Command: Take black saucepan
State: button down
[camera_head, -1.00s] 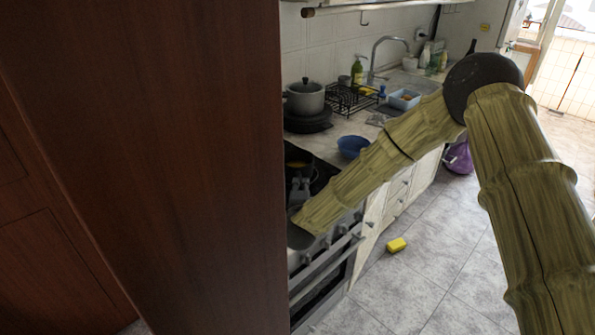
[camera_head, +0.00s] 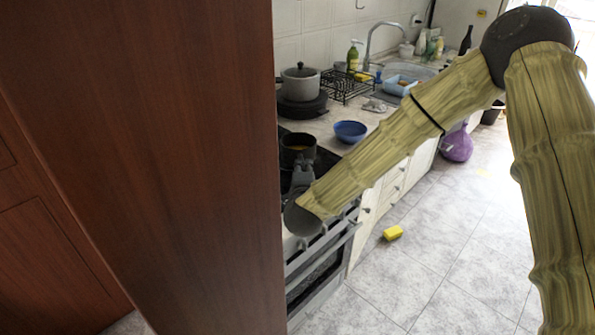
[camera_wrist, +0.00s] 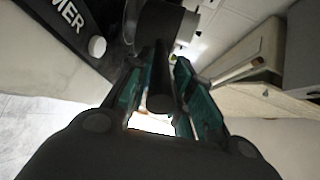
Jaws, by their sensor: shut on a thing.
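The black saucepan (camera_head: 298,148) is at the stove, with something yellow inside. Its handle points toward me. My gripper (camera_head: 303,170) is at the handle on the near side of the pan, partly hidden by my arm. In the wrist view, the fingers of my gripper (camera_wrist: 160,88) are closed around the dark handle (camera_wrist: 160,92). The dark pan body (camera_wrist: 158,20) shows beyond the fingertips, cut by the top edge. I cannot tell whether the pan's base touches the stove.
A grey lidded pot (camera_head: 300,84) stands behind the saucepan. A blue bowl (camera_head: 350,131) sits on the counter to its right. A brown wooden panel (camera_head: 150,150) blocks the left. A yellow sponge (camera_head: 393,233) lies on the tiled floor, which is mostly clear.

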jog(key=s+d+r+b, duration=0.1)
jog(key=s+d, duration=0.3)
jog(key=s, duration=0.6)
jog(key=shift+d+b, duration=0.3)
jog(key=shift+b, duration=0.4)
jog(key=shift+s+r, duration=0.1)
